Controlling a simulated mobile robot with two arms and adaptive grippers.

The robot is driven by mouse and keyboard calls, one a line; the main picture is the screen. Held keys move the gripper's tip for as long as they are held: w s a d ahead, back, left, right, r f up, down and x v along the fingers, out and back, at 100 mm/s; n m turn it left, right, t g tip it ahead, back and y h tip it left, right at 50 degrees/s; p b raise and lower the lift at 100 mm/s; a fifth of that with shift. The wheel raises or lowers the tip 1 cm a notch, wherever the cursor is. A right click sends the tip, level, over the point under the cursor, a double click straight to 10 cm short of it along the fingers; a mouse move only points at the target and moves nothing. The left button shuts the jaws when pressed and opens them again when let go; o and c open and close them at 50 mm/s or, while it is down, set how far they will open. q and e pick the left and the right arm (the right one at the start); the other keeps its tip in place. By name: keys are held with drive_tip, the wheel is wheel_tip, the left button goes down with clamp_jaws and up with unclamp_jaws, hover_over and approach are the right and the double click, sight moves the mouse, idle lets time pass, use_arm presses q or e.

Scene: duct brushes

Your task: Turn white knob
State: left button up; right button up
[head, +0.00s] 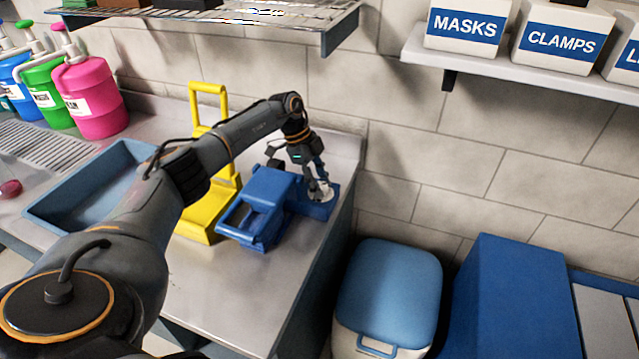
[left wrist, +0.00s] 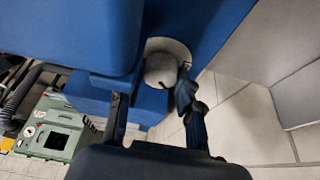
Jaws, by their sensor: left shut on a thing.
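The white knob (head: 323,192) sits on a blue block (head: 312,208) at the right end of the steel counter, beside a larger blue device (head: 262,205). In the left wrist view the knob (left wrist: 163,68) looks rounded, with a pale round base behind it. My left gripper (head: 318,182) is at the knob, reaching down from above, shut on it. In the left wrist view one finger lies against the knob's right side; the other finger is lower left, and its contact is hard to see. My right gripper is in neither view.
A yellow frame (head: 200,224) stands left of the blue device, and a blue tray (head: 60,215) lies further left. Pink (head: 92,98), green and blue jugs stand at the back left. A blue-lidded bin (head: 390,290) stands right of the counter. A shelf (head: 520,68) holds labelled boxes.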

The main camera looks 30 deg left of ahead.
use_arm(q)
drive_tip(key=o, duration=1.2)
drive_tip(key=shift+c, duration=0.2)
drive_tip(key=v, duration=1.2)
drive_tip(key=shift+d, duration=0.1)
